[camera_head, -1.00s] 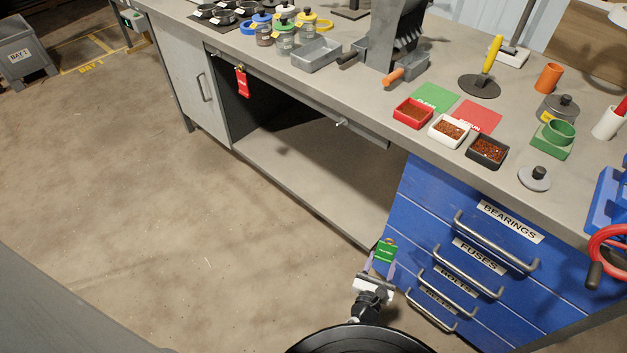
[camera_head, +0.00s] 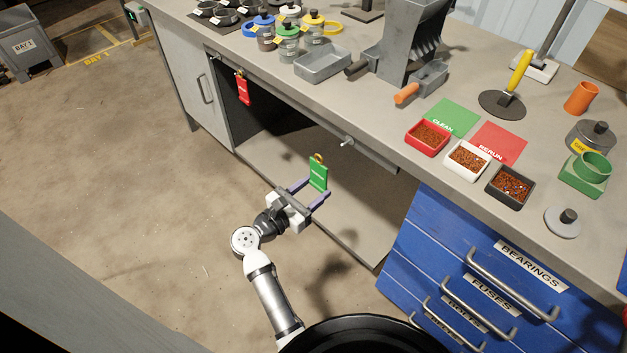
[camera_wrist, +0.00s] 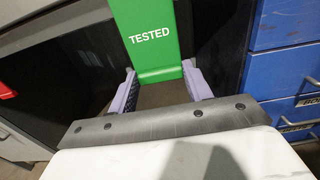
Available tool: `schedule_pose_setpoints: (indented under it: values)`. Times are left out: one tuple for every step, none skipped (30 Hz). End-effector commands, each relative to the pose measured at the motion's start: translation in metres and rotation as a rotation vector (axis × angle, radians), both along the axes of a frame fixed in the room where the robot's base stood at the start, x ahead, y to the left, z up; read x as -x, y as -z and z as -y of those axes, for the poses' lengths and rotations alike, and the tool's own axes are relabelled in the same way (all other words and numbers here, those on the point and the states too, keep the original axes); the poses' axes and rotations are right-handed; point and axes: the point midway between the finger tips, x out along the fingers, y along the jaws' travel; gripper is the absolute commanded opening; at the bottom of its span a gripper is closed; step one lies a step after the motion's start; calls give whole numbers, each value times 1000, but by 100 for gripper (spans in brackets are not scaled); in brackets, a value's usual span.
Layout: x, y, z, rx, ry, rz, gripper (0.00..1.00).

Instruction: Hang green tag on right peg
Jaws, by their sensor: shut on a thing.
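The green tag (camera_head: 318,175), with a brass-coloured ring at its top, stands upright at the tips of my gripper (camera_head: 315,190). In the wrist view the tag (camera_wrist: 147,55) reads "TESTED" and sits between the two purple fingers, its top out of frame. My gripper is shut on it. The right peg (camera_head: 347,141) sticks out from the bench's front rail, up and to the right of the tag, apart from it, and looks empty. A red tag (camera_head: 243,90) hangs at the left peg (camera_head: 239,73).
The bench's open bay and lower shelf (camera_head: 345,235) lie behind my gripper. Blue drawers (camera_head: 465,250) with protruding handles stand to the right. Red, white and black trays (camera_head: 468,160) are near the bench top's front edge. Floor to the left is clear.

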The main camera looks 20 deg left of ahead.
Motion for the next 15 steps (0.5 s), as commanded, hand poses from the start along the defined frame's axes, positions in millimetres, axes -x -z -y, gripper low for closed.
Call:
schedule_pose_setpoints:
  values:
    - [0,-1,-1,0,0,0,37]
    - [-1,-1,-1,1,1,1,37]
    - [-2,-1,0,1,1,1,37]
    - [-3,0,0,1,1,1,37]
    - [-4,0,1,1,1,1,37]
    - [-6,0,2,1,1,1,37]
    - [-8,0,2,2,1,0,37]
    - [-10,0,3,2,1,0,37]
    - [-12,1,4,2,1,0,37]
    - [-14,1,4,2,1,0,37]
    - [-15,1,5,2,1,0,37]
    - [-18,1,6,2,1,0,37]
    - [-19,1,7,2,1,2,37]
    - [-21,2,7,2,1,2,37]
    - [-23,2,8,2,0,2,37]
